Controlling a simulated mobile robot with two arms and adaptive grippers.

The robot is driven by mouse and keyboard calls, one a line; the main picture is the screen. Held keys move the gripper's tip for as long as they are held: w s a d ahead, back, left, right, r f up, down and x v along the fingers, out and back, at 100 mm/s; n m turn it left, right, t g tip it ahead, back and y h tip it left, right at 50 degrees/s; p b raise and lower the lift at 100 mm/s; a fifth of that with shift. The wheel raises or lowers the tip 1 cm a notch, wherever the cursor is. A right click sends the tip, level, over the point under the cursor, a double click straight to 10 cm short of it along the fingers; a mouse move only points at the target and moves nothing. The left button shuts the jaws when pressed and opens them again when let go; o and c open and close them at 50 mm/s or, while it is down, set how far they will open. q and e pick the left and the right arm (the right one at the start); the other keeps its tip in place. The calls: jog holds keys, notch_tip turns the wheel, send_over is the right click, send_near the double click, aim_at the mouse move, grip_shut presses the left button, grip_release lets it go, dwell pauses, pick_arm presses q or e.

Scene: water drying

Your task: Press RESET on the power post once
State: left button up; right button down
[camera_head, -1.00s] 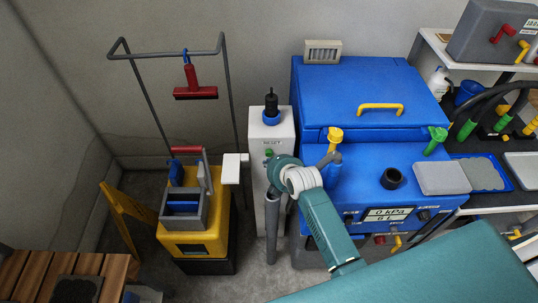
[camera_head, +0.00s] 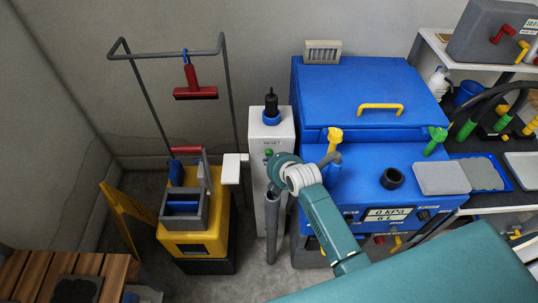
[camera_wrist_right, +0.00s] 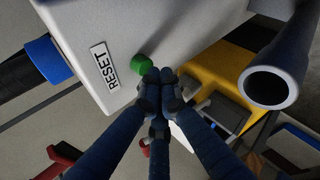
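The power post (camera_head: 258,185) is a white upright box with a RESET label (camera_head: 271,143) and a small green button (camera_head: 268,152) below the label. The post (camera_wrist_right: 185,25), label (camera_wrist_right: 104,66) and green button (camera_wrist_right: 142,64) also show in the right wrist view. My right gripper (camera_wrist_right: 160,75) has its dark blue fingers drawn together, with nothing held. Its tips are right beside the button; I cannot tell whether they touch. In the head view my teal right wrist is in front of the post and the fingers are mostly hidden. My left gripper is not in view.
A grey upright tube (camera_head: 271,230) stands in front of the post; its open end (camera_wrist_right: 269,87) shows in the wrist view. A yellow cart (camera_head: 205,242) stands left of the post. A blue machine (camera_head: 370,162) is close on the right.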

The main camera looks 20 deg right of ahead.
jog(key=shift+w+d, duration=0.15)
jog(key=shift+w, duration=0.35)
dwell(0.5)
jog(key=shift+r, duration=0.1)
jog(key=shift+s+a+p, duration=0.25)
jog(key=shift+s+p, duration=0.4)
jog(key=shift+s, duration=0.25)
jog(key=s+p, duration=0.1)
jog(key=s, duration=0.1)
jog(key=s+a+p, duration=0.1)
jog(key=s+p, duration=0.1)
jog(key=shift+s+a, duration=0.2)
jog(key=shift+s, duration=0.2)
